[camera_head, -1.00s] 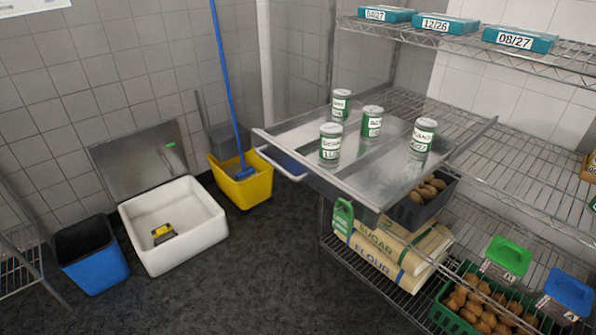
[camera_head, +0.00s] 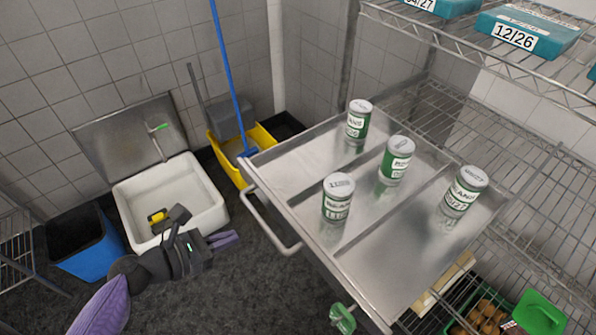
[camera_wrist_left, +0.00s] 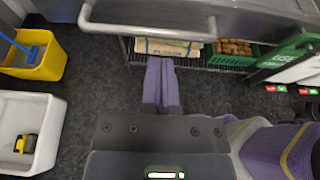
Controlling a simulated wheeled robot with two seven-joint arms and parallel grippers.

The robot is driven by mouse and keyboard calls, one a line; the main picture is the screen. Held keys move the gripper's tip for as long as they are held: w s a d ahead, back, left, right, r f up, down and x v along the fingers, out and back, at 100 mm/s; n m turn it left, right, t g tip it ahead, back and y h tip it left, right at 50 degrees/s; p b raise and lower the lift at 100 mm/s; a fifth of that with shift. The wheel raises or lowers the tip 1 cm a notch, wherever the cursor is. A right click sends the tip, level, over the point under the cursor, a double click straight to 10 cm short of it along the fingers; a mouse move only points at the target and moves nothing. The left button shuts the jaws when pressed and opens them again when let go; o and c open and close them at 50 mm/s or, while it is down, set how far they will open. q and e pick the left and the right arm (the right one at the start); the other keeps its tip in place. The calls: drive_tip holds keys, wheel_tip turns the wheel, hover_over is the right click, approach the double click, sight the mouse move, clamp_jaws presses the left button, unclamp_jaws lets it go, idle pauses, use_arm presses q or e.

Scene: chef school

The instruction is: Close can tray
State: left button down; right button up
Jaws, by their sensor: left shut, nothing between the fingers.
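The can tray (camera_head: 400,262) is a metal drawer pulled out from the wire shelving, with several green and white cans standing on it. One can (camera_head: 338,198) stands near the handle side. The tray's bar handle (camera_head: 268,222) is on its left front side; the handle also shows across the top of the left wrist view (camera_wrist_left: 150,28). My left gripper (camera_head: 224,239) is shut and empty, to the left of the handle and apart from it. In the left wrist view its purple fingers (camera_wrist_left: 161,62) are together, below the handle in the picture. My right gripper is not in view.
A white sink basin (camera_head: 170,200), a blue bin (camera_head: 85,245) and a yellow mop bucket (camera_head: 245,150) stand along the wall at left. Wire shelves (camera_head: 500,150) are at right. Dark floor (camera_head: 240,295) is free in front of the tray.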

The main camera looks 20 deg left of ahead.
sight(281, 218)
use_arm(q)
drive_tip(key=x, duration=0.2)
drive_tip(key=b+x, duration=0.1)
drive_tip(key=x, duration=0.2)
drive_tip(key=r+x, duration=0.1)
drive_tip(key=x, duration=0.2)
drive_tip(key=shift+d, duration=0.4)
drive_tip(key=shift+w+d+f, duration=0.15)
drive_tip(key=shift+w+d, duration=0.15)
drive_tip(key=shift+w, duration=0.1)
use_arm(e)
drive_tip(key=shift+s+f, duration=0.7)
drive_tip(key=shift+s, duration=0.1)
